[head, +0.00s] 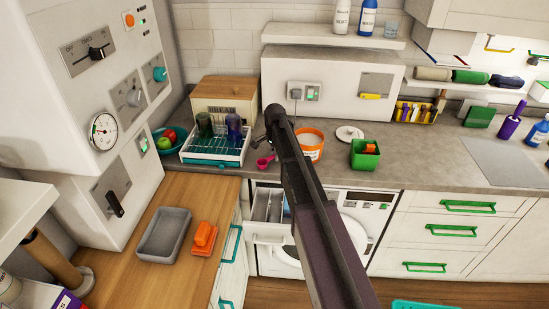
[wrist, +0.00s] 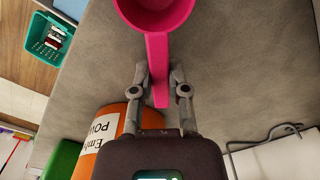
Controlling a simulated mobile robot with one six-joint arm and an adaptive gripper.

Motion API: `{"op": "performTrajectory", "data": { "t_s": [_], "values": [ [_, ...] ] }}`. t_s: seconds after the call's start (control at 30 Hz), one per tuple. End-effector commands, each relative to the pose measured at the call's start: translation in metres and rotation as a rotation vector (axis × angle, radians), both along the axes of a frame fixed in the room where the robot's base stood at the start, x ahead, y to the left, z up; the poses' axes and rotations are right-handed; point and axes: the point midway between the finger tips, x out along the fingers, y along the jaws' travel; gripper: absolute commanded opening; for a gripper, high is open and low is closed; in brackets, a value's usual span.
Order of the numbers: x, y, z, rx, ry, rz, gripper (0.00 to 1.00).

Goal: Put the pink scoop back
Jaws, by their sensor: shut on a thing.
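The pink scoop (head: 265,162) shows just left of my arm in the head view, over the grey worktop. In the wrist view the scoop (wrist: 170,45) has its bowl at the top edge, partly cut off, and its handle points toward my gripper (wrist: 159,88). Both fingers are closed on the handle from either side. In the head view my gripper is mostly hidden behind my own arm. An orange tub (head: 313,155) with pale contents stands open to the right of my arm. Its labelled side (wrist: 100,140) shows in the wrist view, close to my gripper.
A dish rack (head: 214,157) with glasses is at left. Below the worktop, the washing machine's drawer (head: 268,221) is pulled out. The worktop at right has bare room.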

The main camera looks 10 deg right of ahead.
Motion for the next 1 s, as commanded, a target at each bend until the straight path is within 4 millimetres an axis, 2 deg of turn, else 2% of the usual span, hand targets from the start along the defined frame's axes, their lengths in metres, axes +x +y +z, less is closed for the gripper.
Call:
{"op": "performTrajectory", "data": {
  "t_s": [0.37, 0.4, 0.5, 1.0],
  "values": [
    [0.0000, 0.0002, -0.0037, 0.000, 0.000, 0.000, 0.00],
    [0.0000, 0.0003, -0.0026, 0.000, 0.000, 0.000, 0.29],
    [0.0000, 0.0004, -0.0023, 0.000, 0.000, 0.000, 0.55],
    [0.0000, 0.0006, 0.0002, 0.000, 0.000, 0.001, 0.55]
  ]
}}
